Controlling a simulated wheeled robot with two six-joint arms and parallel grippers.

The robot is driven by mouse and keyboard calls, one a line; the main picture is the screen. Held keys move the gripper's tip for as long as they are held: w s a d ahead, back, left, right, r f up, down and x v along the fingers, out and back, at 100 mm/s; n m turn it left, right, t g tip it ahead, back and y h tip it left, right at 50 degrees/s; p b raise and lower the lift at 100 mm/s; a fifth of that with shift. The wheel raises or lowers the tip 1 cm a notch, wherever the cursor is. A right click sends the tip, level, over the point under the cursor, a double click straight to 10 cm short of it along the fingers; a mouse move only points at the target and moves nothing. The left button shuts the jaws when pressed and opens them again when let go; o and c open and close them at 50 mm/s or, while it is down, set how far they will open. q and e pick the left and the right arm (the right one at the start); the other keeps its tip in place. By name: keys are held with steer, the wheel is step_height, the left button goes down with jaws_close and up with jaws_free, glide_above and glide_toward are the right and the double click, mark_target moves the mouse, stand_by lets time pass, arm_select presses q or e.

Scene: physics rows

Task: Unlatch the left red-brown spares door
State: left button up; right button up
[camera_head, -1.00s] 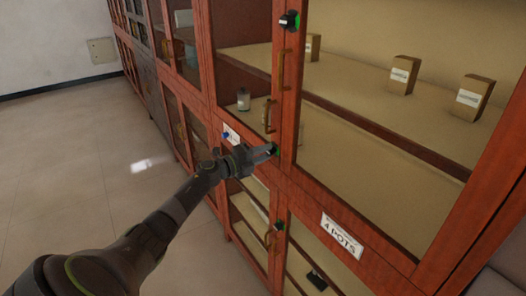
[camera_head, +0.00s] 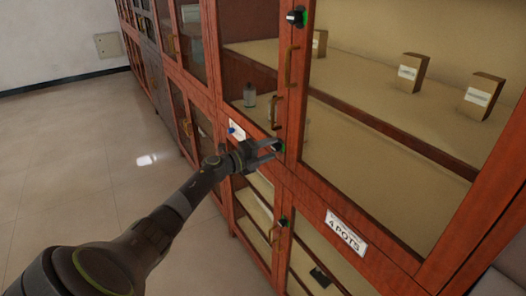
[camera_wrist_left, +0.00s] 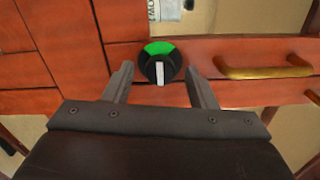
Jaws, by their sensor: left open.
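The left red-brown glazed door (camera_head: 250,118) has a brass handle (camera_head: 275,112) and looks shut. Near its lower corner is a round black latch knob (camera_head: 279,147) with a green sector. In the left wrist view, the knob (camera_wrist_left: 160,66) has its white pointer toward the gripper and green on the far side; the handle (camera_wrist_left: 265,71) is to its right. My left gripper (camera_head: 273,150) is open at the knob. Its fingers (camera_wrist_left: 158,76) stand on either side of the knob, with visible gaps. My right gripper is not in view.
Below are doors with another knob (camera_head: 285,222) and a "4 POTS" label (camera_head: 346,232). Open floor (camera_head: 80,170) lies left.

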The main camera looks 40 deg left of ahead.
arm_select(q)
steer(key=b+v, duration=0.5)
steer(key=v, duration=1.2)
steer(key=shift+s, duration=0.2)
steer(key=shift+a+f, duration=0.1)
steer(key=shift+a, duration=0.05)
